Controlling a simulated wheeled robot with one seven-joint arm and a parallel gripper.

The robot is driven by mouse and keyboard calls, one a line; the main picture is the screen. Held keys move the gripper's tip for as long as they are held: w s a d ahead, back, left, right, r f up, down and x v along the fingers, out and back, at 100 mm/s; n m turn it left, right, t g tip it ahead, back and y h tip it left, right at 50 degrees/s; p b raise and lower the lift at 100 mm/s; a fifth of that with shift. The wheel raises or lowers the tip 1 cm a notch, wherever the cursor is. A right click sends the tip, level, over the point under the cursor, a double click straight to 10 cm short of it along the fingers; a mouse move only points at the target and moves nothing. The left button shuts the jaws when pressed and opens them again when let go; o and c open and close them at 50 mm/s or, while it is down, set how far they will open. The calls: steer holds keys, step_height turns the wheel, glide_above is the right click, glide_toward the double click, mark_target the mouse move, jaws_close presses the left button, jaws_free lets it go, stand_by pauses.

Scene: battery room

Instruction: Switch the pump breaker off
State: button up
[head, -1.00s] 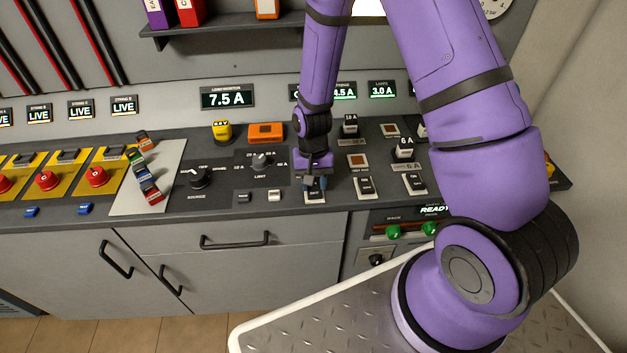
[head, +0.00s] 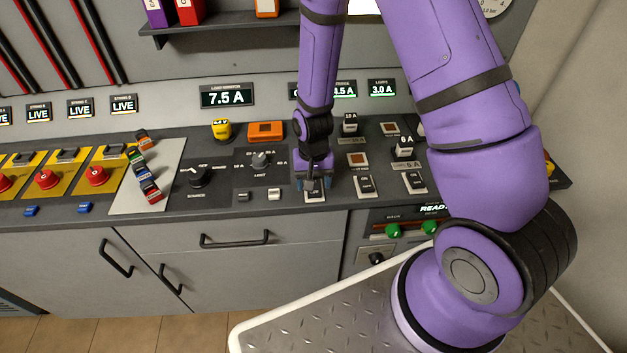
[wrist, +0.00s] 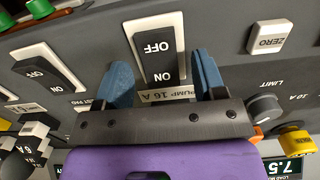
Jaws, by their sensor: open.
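The pump breaker (wrist: 158,48) is a dark rocker marked OFF and ON in a white frame, with a "PUMP 16 A" label (wrist: 168,95) beside its ON end. In the wrist view it lies between the two blue fingertips of my gripper (wrist: 164,72), which is open and empty. I cannot tell from the picture which side of the rocker is pressed in, or whether a finger touches it. In the head view my gripper (head: 313,183) is over the panel at the breaker (head: 315,196), covering its upper part.
A white ZERO button (wrist: 270,34) and the LIMIT knob (head: 260,160) are on the other side.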

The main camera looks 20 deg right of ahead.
step_height(320, 180, up, 11)
steer(key=shift+w+f, duration=0.15)
steer(key=shift+w, duration=0.15)
steer(key=shift+d, duration=0.1)
stand_by(0.5)
steer(key=s+d+r+n+t, duration=0.1)
steer(key=s+d+r+t, duration=0.15)
steer(key=r, duration=0.75)
steer(key=s+d+r+n+t, duration=0.1)
steer(key=s+r, duration=0.2)
steer(key=r, duration=0.7)
steer(key=s+d+r+n+t, duration=0.1)
steer(key=s+d+r+t, duration=0.1)
steer(key=s+r, duration=0.9)
steer(key=shift+s+d+n, duration=0.3)
steer(key=shift+s+d, duration=0.45)
steer(key=shift+s, duration=1.3)
steer(key=shift+t, duration=0.25)
